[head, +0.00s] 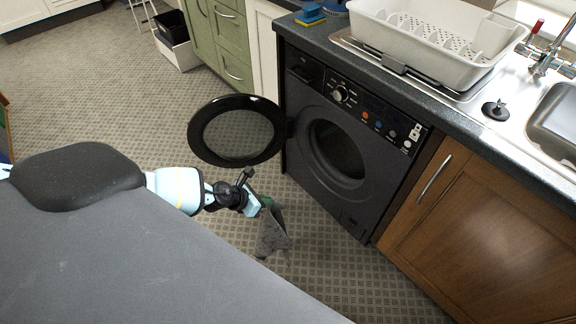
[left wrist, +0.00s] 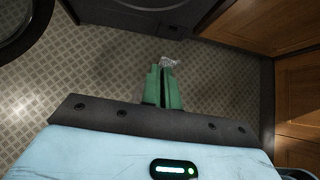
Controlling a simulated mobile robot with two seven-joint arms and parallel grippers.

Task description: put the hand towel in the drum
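The hand towel (head: 273,238) is grey and hangs down from my left gripper (head: 266,205), above the floor in front of the washing machine. In the left wrist view, the green fingers of my left gripper (left wrist: 163,88) are close together, and a small bit of the towel (left wrist: 168,63) shows at their tips. The black washing machine (head: 312,95) has its round door (head: 195,130) swung open to the left. The dark drum opening (head: 338,150) is uncovered, to the upper right of the gripper and towel. The inside of the drum is too dark to make out. My right gripper is not in view.
The open door stands just above my left gripper in the head view. A wooden cupboard (head: 480,230) is right of the machine. The counter above holds a white dish rack (head: 430,45) and a sink (head: 555,115).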

